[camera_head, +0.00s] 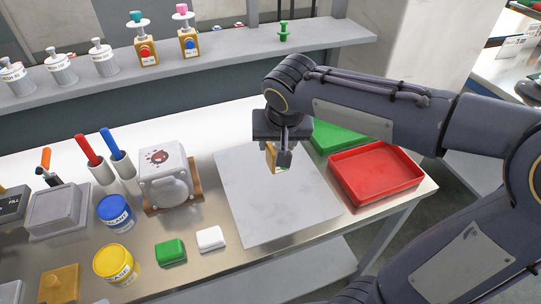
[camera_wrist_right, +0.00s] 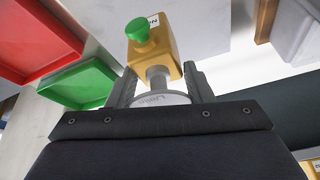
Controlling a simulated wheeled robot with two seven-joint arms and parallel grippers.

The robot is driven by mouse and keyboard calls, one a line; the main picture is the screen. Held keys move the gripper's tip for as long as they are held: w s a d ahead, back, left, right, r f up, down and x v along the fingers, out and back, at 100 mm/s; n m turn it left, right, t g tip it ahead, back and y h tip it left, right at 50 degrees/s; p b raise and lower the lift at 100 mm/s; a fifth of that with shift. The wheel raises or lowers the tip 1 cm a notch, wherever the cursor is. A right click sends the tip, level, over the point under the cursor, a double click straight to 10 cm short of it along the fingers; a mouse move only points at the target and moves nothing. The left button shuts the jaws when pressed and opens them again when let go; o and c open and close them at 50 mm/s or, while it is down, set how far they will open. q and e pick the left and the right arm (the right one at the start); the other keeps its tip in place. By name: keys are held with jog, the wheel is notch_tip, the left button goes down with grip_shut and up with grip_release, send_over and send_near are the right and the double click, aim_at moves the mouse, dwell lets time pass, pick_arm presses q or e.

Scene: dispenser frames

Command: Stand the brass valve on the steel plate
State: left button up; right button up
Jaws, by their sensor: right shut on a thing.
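The brass valve (camera_wrist_right: 158,60) is a yellow-gold block with a green knob, a grey stem and a white lettered disc. My right gripper (camera_wrist_right: 162,88) is shut on it at the stem and disc end. In the head view, the right gripper (camera_head: 284,155) is over the upper middle of the steel plate (camera_head: 280,208), a pale grey square on the table. Only part of the valve's block (camera_head: 270,156) shows there, beside a finger. I cannot tell whether the valve touches the plate. My left gripper is not in view.
A red tray (camera_head: 375,175) and a green tray (camera_head: 335,138) lie right of the plate. A white device (camera_head: 165,175) stands left, with green (camera_head: 171,252) and white (camera_head: 211,239) blocks nearer. The shelf behind holds two similar valves (camera_head: 147,50). The plate's front is clear.

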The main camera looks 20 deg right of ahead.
jog(key=shift+w+r+x, duration=0.1)
jog(key=shift+w+x, duration=0.1)
jog(key=shift+x, duration=1.5)
jog(key=shift+w+r+x, duration=0.1)
jog(key=shift+w+x, duration=0.05)
jog(key=shift+x, duration=1.5)
jog(key=shift+w+x, duration=0.2)
jog(key=shift+x, duration=1.5)
jog(key=shift+a, duration=0.2)
jog(key=shift+f+b, duration=0.25)
jog(key=shift+b, duration=0.25)
jog(key=o, duration=1.3)
jog(key=shift+r, duration=0.1)
